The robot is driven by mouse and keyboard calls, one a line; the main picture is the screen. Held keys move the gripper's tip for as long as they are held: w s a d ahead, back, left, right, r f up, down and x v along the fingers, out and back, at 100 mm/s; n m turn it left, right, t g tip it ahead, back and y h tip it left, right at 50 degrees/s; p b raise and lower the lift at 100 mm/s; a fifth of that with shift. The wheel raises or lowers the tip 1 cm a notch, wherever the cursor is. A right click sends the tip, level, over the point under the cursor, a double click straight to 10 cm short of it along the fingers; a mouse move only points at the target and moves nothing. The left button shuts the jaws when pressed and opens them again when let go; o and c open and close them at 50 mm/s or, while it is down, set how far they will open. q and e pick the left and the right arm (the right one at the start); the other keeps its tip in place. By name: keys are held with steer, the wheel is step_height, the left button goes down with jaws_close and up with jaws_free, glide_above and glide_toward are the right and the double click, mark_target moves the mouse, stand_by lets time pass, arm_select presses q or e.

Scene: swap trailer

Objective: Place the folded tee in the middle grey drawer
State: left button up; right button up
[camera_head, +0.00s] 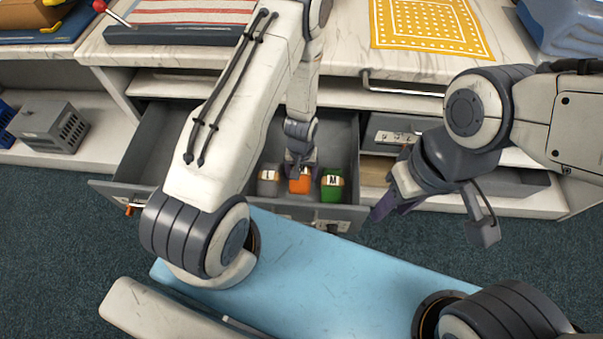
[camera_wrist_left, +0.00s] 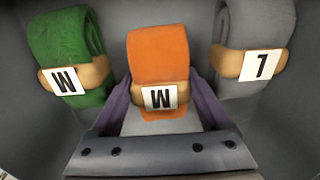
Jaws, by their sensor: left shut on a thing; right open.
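An orange folded tee (camera_head: 300,185) with a tan band and white letter label stands in the open grey drawer (camera_head: 340,212). My left gripper (camera_head: 299,168) reaches down into the drawer and is shut on the orange tee. In the left wrist view the orange tee (camera_wrist_left: 158,55) sits between the purple fingers (camera_wrist_left: 158,108). A grey tee (camera_head: 268,184) labelled L and a green tee (camera_head: 332,187) labelled M stand on either side, apart from it. My right gripper (camera_head: 390,200) is open and empty beside the drawer's right front corner.
The marble counter (camera_head: 345,55) above carries a yellow patterned cloth (camera_head: 425,28) and a striped cloth (camera_head: 190,12). Another grey drawer front (camera_head: 395,130) is right of the open drawer. My left arm hides much of the drawer.

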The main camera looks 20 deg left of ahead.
arm_select(q)
steer(key=shift+f, duration=0.1)
steer(key=shift+f, duration=0.15)
steer(key=o, duration=1.3)
steer(key=shift+o, duration=0.2)
step_height(320, 180, up, 12)
steer(key=p, duration=0.3)
steer(key=s+d+r+m, duration=0.2)
steer(key=d+r, duration=0.3)
steer(key=r, duration=0.2)
steer(key=s+d+r+m, duration=0.2)
steer(key=d+r+m, duration=0.15)
steer(key=r, duration=0.45)
steer(key=s+d+r+m, duration=0.2)
steer(key=s+r, duration=0.3)
steer(key=s, duration=0.2)
steer(key=s+d+r+m+h, duration=0.1)
steer(key=s+d+r+m, duration=0.1)
steer(key=s+r, duration=0.3)
steer(key=shift+s+r+m, duration=0.25)
steer(key=shift+s+m, duration=0.3)
steer(key=shift+s, duration=0.7)
steer(key=shift+d, duration=0.1)
